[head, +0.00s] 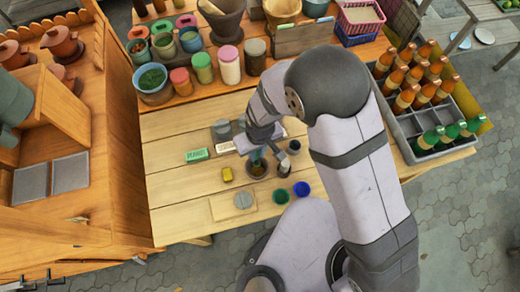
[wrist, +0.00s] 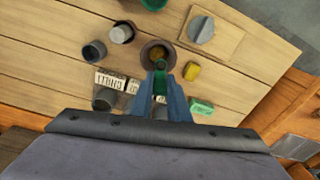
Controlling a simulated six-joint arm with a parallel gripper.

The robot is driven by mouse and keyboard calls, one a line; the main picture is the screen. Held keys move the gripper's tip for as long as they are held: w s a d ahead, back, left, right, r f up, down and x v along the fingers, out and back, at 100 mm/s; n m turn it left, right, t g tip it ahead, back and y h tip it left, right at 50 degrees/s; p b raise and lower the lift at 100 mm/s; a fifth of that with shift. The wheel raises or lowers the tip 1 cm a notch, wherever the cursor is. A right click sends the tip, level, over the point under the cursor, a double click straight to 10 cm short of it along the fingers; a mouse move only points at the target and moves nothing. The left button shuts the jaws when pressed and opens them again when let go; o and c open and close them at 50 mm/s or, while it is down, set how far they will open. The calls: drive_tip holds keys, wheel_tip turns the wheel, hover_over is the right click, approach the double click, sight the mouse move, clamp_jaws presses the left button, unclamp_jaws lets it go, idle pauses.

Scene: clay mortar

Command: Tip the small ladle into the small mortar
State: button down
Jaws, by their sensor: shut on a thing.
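The small mortar (head: 259,170) is a brown round bowl on the wooden table, just below my gripper (head: 256,157) in the head view. In the wrist view the mortar (wrist: 156,46) lies just beyond my blue fingertips (wrist: 164,78). My gripper is shut on a green piece, seemingly the small ladle (wrist: 160,67). The piece overlaps the mortar's near rim in the wrist view. I cannot tell whether it touches the mortar or how far it is tilted. My fingers hide most of the ladle, and its contents do not show.
A yellow block (head: 227,174) and a green PEANUT block (head: 196,155) lie left of the mortar. A board (head: 220,208) with a grey disc lies in front. The table's left is clear.

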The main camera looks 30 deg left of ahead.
drive_tip(key=shift+w+a+m+h, duration=0.4)
drive_tip(key=shift+m, duration=0.7)
drive_tip(key=shift+d+f, duration=0.15)
drive_tip(key=shift+w+d+f+g+y+b, duration=0.25)
drive_tip(key=shift+w+f+g+y+b, duration=0.25)
drive_tip(key=shift+b, duration=0.6)
drive_tip(key=b, duration=0.2)
drive_tip(key=g+y+b, duration=0.1)
drive_tip(key=b, duration=0.1)
drive_tip(key=shift+w+d+f, duration=0.1)
drive_tip(key=shift+d+f, duration=0.1)
drive_tip(key=shift+f, duration=0.15)
drive_tip(key=g+y+b, duration=0.1)
drive_tip(key=b, duration=0.3)
drive_tip(key=shift+w+d+f, duration=0.3)
drive_tip(key=shift+f, duration=0.1)
